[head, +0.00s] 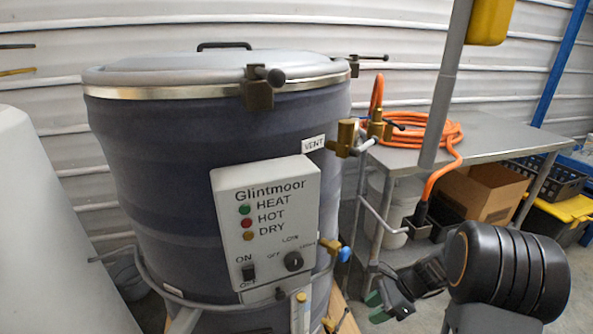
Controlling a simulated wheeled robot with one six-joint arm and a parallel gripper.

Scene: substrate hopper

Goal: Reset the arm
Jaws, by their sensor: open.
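My arm comes in at the lower right, with a large dark ribbed joint in front. My gripper (384,308) is at its end, low in the view, with green-tipped fingers. The fingers look apart with nothing between them. The gripper appears to the right of the hopper's lower part, and its distance from the hopper is hard to judge. The hopper (140,160) is a large blue-grey drum with a closed grey lid (215,65). Its Glintmoor control panel (265,225) faces me, with lamps, an ON/OFF switch (248,271) and a round knob (293,261).
A metal table (490,135) with a coiled orange hose (435,135) stands behind my arm. A cardboard box (485,192) and bins sit beneath it. Brass vent fittings (347,136) and a blue-handled valve (344,254) stick out from the hopper's right side.

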